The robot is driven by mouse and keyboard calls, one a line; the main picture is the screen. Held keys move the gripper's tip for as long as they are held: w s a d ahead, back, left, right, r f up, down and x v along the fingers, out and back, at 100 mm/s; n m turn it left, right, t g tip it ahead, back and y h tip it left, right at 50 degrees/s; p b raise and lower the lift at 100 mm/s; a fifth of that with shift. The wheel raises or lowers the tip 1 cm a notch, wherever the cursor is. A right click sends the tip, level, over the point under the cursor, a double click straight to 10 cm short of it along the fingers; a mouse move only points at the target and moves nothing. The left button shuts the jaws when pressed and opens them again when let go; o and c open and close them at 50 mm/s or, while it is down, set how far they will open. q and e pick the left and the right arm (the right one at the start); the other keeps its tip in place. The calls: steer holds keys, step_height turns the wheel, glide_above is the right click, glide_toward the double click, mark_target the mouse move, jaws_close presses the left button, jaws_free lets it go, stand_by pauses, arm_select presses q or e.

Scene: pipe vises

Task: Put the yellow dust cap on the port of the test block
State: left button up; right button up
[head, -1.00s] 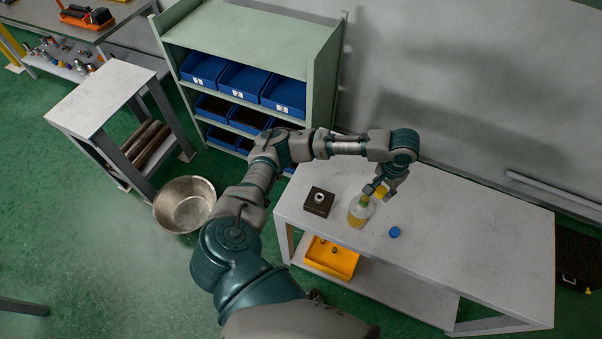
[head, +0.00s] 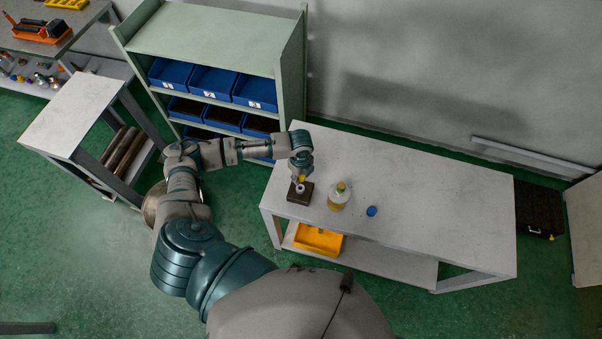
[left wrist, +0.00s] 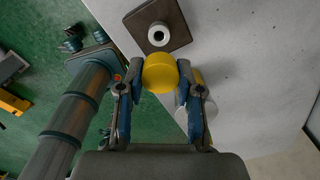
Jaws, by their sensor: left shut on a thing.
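The yellow dust cap (left wrist: 160,73) is between the fingertips of my left gripper (left wrist: 160,85), which is shut on it. In the head view the cap (head: 302,178) shows small, close to the test block. The test block (head: 294,197) is a dark brown square on the white table. Its pale round port (head: 300,189) faces up. In the left wrist view the port (left wrist: 158,34) and block (left wrist: 176,15) lie just beyond the cap, and the port is uncovered. The exact height of the cap above the port cannot be told. My right gripper is not in view.
The right part of the white table (head: 440,210) is clear. A yellow tray (head: 318,240) sits on the shelf below. A green rack with blue bins (head: 213,80) stands behind left.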

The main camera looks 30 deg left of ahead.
arm_select(q)
steer(key=shift+a, duration=0.25)
steer(key=shift+d+r+p, duration=0.15)
steer(key=shift+d+p, duration=0.1)
steer(key=shift+p, duration=0.4)
step_height(320, 180, down, 5)
steer(key=b, duration=0.2)
steer(key=shift+b, duration=0.3)
steer(key=shift+a+f, duration=0.15)
steer(key=shift+f, duration=0.4)
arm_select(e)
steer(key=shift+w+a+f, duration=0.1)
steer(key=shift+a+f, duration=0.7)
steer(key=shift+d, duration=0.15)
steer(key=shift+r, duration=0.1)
arm_select(q)
steer(key=shift+p, duration=0.35)
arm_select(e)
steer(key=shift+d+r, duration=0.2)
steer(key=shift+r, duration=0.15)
